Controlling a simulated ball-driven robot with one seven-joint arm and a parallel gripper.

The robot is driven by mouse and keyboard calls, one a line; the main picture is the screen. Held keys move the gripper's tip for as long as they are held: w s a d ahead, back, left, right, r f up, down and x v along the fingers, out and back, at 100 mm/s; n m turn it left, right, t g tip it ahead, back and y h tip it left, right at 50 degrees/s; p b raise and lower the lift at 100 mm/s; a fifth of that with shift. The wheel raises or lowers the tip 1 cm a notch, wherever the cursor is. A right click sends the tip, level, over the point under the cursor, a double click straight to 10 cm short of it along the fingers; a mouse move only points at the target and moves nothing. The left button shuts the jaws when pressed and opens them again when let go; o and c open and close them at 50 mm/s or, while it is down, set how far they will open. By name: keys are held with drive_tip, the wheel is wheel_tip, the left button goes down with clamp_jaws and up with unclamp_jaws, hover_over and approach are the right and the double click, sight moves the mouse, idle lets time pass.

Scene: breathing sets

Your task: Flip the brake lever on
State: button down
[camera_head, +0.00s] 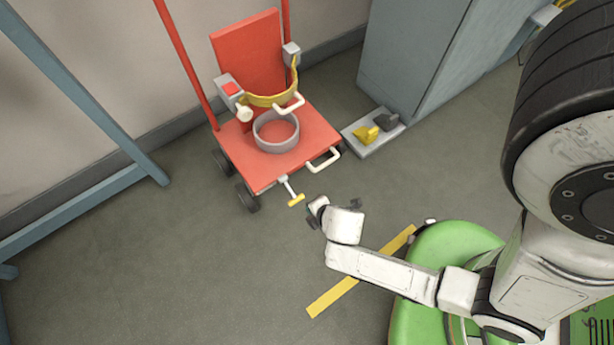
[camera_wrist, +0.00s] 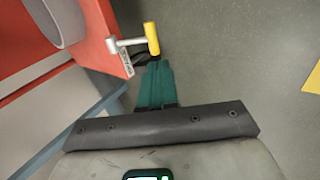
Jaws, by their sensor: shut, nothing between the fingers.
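The brake lever (camera_head: 290,192) sticks out from the front edge of the red cart (camera_head: 235,160), a grey rod with a yellow crossbar. In the wrist view the lever (camera_wrist: 152,38) shows its yellow grip at the end of a silver rod. A small white label (camera_wrist: 126,64) with dark marks sits on the cart edge below the rod. My gripper (camera_wrist: 155,66) has its teal fingers together and empty, just below the yellow grip in the wrist view. I cannot tell whether they touch it. In the head view my wrist is right of the lever.
The cart carries a grey ring (camera_head: 276,145), a yellow strap (camera_head: 264,101) and pale handles. A grey pedal plate (camera_head: 368,142) with yellow and dark pedals lies right of it, by a blue-grey cabinet (camera_head: 405,60). Floor in front is open, with a yellow stripe (camera_head: 335,293).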

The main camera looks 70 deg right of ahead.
drive_tip(key=shift+p+v, duration=0.5)
drive_tip(key=shift+v, duration=1.25)
drive_tip(key=shift+s+f, duration=0.1)
drive_tip(key=a+r+m+g+y+p, duration=0.1)
drive_tip(key=r+m+p, duration=0.4)
drive_tip(key=r+p, duration=0.8)
drive_tip(key=a+r+m+g+y+p, duration=0.2)
drive_tip(key=r+m+p, duration=0.4)
drive_tip(key=r, duration=2.5)
drive_tip(key=w+a+g+p, duration=0.1)
drive_tip(key=p, duration=0.6)
drive_tip(key=shift+m+g+y, duration=0.3)
